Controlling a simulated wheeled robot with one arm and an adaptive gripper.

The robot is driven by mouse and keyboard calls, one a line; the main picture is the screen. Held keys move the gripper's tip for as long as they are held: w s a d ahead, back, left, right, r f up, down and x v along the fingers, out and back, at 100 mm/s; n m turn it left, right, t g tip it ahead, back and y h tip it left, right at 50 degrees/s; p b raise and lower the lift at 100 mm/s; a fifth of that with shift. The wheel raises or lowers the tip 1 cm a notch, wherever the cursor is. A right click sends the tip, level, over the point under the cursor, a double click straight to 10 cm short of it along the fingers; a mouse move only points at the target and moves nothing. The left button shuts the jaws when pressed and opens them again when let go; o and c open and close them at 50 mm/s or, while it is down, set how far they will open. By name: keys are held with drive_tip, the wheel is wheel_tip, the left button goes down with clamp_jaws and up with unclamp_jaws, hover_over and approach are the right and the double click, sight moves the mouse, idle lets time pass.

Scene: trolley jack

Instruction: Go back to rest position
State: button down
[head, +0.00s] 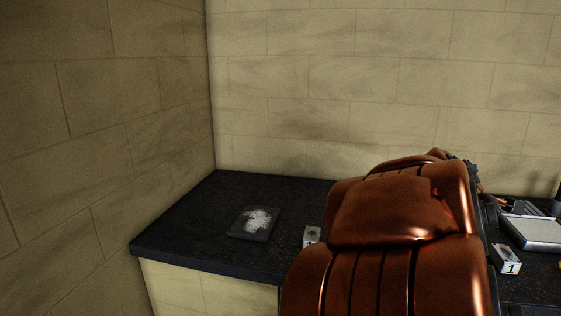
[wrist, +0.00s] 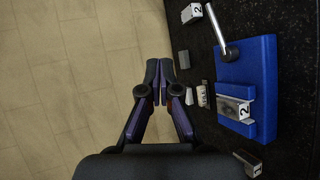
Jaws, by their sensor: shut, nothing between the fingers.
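My gripper (wrist: 160,75) is shut and empty in the wrist view, its two fingertips together. It shows over the edge of the dark worktop (wrist: 205,85), with pale floor tiles to the left. A blue base (wrist: 258,75) lies to its right, apart from it. A metal lever with a ball end (wrist: 230,50) and a metal piece marked 2 (wrist: 236,109) are on the base. In the head view my copper-coloured arm fills the lower middle and hides much of the worktop (head: 185,215). My gripper cannot be made out there.
Small blocks marked 2 (wrist: 192,13) (wrist: 247,163) and small parts (wrist: 204,96) lie around the base. In the head view, a dark plate with white speckles (head: 255,222), a block marked 1 (head: 508,262) and a silver box (head: 536,233) sit on the worktop. Walls stand left and behind.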

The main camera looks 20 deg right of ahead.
drive_tip(key=s+a+f+m+g+y, duration=0.15)
drive_tip(key=a+f+y, duration=0.25)
drive_tip(key=a+f, duration=0.6)
drive_tip(key=s+a+f+m+g+y, duration=0.1)
drive_tip(key=s+a+f+m+y, duration=0.2)
drive_tip(key=a+f, duration=0.75)
drive_tip(key=s+a+f+g+y, duration=0.2)
drive_tip(key=s+a, duration=0.4)
drive_tip(key=a, duration=0.4)
drive_tip(key=s+a+f+g+y, duration=0.1)
drive_tip(key=s+a+y, duration=0.3)
drive_tip(key=a, duration=0.6)
drive_tip(key=shift+s+a+f+g, duration=0.15)
drive_tip(key=shift+s+f+g, duration=0.2)
drive_tip(key=shift+s+g, duration=0.5)
